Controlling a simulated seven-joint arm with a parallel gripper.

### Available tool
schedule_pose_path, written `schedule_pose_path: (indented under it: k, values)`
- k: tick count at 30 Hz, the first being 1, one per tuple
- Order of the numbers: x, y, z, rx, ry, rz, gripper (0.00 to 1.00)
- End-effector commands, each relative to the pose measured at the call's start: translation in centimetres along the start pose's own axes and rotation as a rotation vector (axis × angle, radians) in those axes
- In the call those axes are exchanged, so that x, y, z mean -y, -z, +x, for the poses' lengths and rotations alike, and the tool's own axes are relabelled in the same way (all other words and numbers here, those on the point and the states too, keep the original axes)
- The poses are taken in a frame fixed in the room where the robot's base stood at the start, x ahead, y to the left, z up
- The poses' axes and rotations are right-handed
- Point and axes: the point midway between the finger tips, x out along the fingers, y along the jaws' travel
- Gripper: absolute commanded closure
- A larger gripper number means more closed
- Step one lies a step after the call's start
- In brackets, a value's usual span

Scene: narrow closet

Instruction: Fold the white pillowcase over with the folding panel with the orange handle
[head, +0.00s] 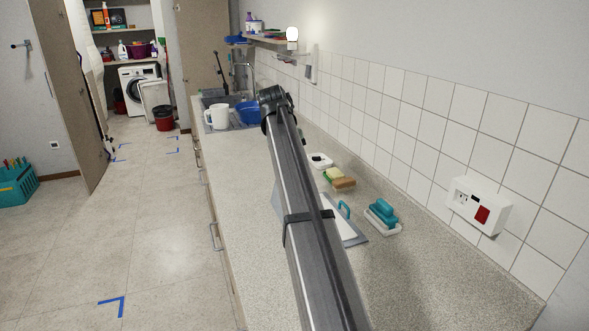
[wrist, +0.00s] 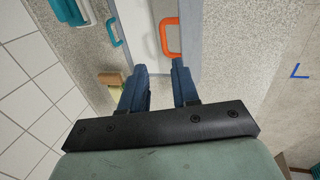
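In the wrist view, the orange handle (wrist: 163,38) stands on a grey folding panel (wrist: 190,25), just beyond my fingertips. My gripper (wrist: 159,66) is open, with its two blue fingers apart and nothing seen between them. The handle is ahead of the right finger and apart from it. The white pillowcase (wrist: 143,30) lies flat between the grey panels. In the head view my arm covers the middle of the board, so the orange handle and my fingers are hidden. A strip of white pillowcase (head: 335,223) shows right of the arm.
A teal handle (head: 344,209) stands on another grey panel (head: 353,234). A teal brush on a white dish (head: 382,216), sponges (head: 338,179) and a socket box (head: 480,205) are by the tiled wall. The front counter is clear.

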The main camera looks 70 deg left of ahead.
Motion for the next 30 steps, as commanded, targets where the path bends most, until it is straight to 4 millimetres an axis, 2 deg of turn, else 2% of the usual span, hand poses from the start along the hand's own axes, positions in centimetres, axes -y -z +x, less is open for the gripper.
schedule_pose_path:
  k: [4,8,13,20,25,30]
  values:
    - [0.0,0.0,0.0,0.000,0.000,0.000,0.71]
    - [0.3,-0.8,-0.3,-0.029,0.001,0.008,0.83]
    - [1.6,-3.1,-2.2,-0.170,0.009,0.049,1.00]
    - [2.7,-4.4,-4.1,-0.310,0.027,0.094,1.00]
    - [2.8,-3.9,-3.2,-0.322,0.029,0.098,1.00]
    - [2.8,-3.1,-0.7,-0.320,0.028,0.097,1.00]
